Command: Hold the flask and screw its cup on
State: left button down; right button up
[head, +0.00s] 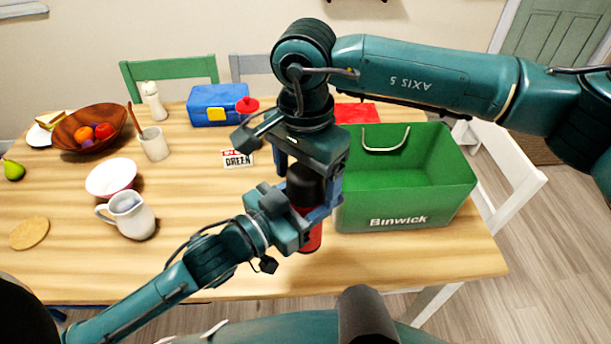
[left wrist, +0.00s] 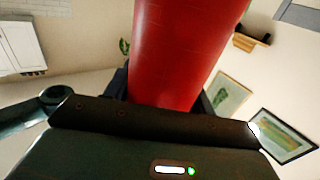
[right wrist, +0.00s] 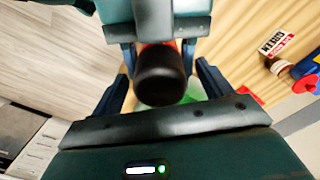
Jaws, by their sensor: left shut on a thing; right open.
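The red flask (head: 313,239) stands upright at the table's front, just left of a green box. My left gripper (head: 300,212) is shut on its body, and the red side fills the middle of the left wrist view (left wrist: 185,50). The black cup (head: 305,188) sits at the flask's top; I cannot tell how tightly it is seated. My right gripper (head: 310,185) points down over the cup from above. In the right wrist view its open fingers stand on either side of the round black cup (right wrist: 162,76), with gaps showing.
The open green box (head: 405,190) stands close on the right. A white jug (head: 133,216), a bowl (head: 111,177), a utensil cup (head: 153,144) and a blue lunchbox (head: 215,104) are further left and back. The table's front left is mostly clear.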

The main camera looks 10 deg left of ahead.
pick_arm(q)
jog(key=shift+r, duration=0.1)
pick_arm(e)
notch_tip(320, 180, up, 11)
jog(key=shift+r, duration=0.2)
dwell(0.5)
